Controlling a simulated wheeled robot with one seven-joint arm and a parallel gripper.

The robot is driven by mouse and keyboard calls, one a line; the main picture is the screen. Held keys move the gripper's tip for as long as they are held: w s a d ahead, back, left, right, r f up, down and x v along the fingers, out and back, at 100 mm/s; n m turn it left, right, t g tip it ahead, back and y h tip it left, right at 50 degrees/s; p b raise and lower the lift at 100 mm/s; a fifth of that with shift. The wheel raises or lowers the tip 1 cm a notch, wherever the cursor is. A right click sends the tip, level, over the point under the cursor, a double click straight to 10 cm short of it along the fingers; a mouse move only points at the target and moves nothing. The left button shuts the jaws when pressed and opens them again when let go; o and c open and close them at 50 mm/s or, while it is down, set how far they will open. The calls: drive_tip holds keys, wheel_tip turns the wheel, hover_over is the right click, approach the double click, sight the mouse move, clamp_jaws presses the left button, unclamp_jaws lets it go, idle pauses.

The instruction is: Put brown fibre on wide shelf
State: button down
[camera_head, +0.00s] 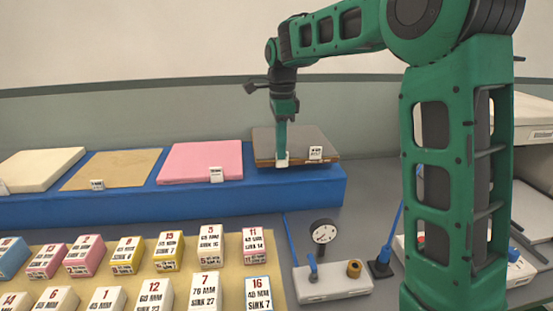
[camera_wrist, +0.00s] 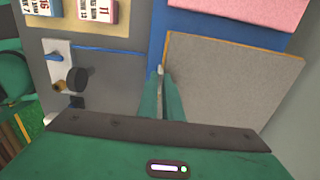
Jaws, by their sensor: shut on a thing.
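A flat slab with a grey-brown top and brown edge (camera_head: 300,138) lies at the right end of a blue platform (camera_head: 200,205). It also shows in the wrist view (camera_wrist: 235,90), with a thin orange-brown rim. My gripper (camera_head: 281,160) points down at its front edge and is shut on that edge; the fingers also show in the wrist view (camera_wrist: 161,76). A small white label stands at the slab's front. A thin tan-brown sheet (camera_head: 112,170) lies further left on the platform. I cannot tell which shelf at the right is the wide one.
A pink slab (camera_head: 200,162) and a cream slab (camera_head: 38,168) share the platform. Several numbered blocks stand on a tan board in front. A gauge (camera_head: 323,231) and a white fixture (camera_head: 333,284) stand front centre. Pale shelving (camera_head: 528,112) stands at the right, partly behind my arm.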

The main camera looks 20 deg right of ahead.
drive_tip(key=shift+f, duration=1.55)
drive_tip(key=c, duration=1.9)
unclamp_jaws()
drive_tip(key=shift+f, duration=0.1)
drive_tip(key=shift+c, duration=0.2)
